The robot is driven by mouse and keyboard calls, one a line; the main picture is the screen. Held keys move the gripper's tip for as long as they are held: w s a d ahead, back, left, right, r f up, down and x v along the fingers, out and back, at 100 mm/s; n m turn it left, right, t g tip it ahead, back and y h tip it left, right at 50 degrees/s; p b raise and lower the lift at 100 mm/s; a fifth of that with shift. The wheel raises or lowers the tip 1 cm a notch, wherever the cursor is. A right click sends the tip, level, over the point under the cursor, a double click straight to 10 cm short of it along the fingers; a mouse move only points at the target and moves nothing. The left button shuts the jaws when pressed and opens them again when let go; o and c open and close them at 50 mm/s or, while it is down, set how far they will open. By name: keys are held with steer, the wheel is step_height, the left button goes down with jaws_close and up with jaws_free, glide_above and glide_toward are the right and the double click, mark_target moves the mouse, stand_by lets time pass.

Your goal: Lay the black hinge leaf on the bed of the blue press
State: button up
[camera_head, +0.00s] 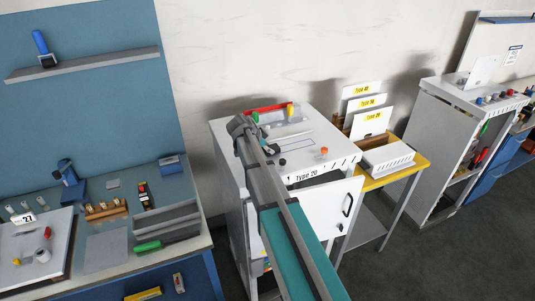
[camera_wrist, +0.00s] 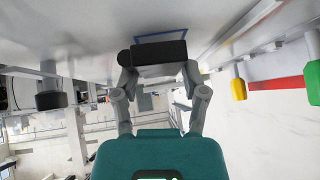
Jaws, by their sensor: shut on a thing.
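My gripper (camera_wrist: 158,62) is shut on a black block-like piece with a rounded left end, which looks like the black hinge leaf (camera_wrist: 160,52). The leaf is close to a pale surface; I cannot tell whether they touch. In the head view my gripper (camera_head: 272,149) is over the top of the white cabinet marked "Type 20" (camera_head: 325,172), and the leaf cannot be made out there. A small blue device that looks like the blue press (camera_head: 70,182) stands on the left bench, far from my gripper. Its bed is too small to make out clearly.
The left bench (camera_head: 106,252) also holds a grey tray with a green-handled tool, a wooden block of small parts and a white panel marked 27. A shelf (camera_head: 85,65) hangs above it. An orange knob (camera_head: 324,151) and a black knob (camera_head: 282,162) stand on the cabinet top.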

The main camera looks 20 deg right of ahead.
steer(key=shift+f, duration=0.55)
steer(key=shift+b, duration=0.3)
steer(key=o, duration=1.2)
steer(key=shift+p+v, duration=0.95)
steer(key=shift+v, duration=0.15)
steer(key=shift+p+v, duration=3.7)
steer(key=shift+v, duration=1.2)
steer(key=shift+d+r, duration=0.1)
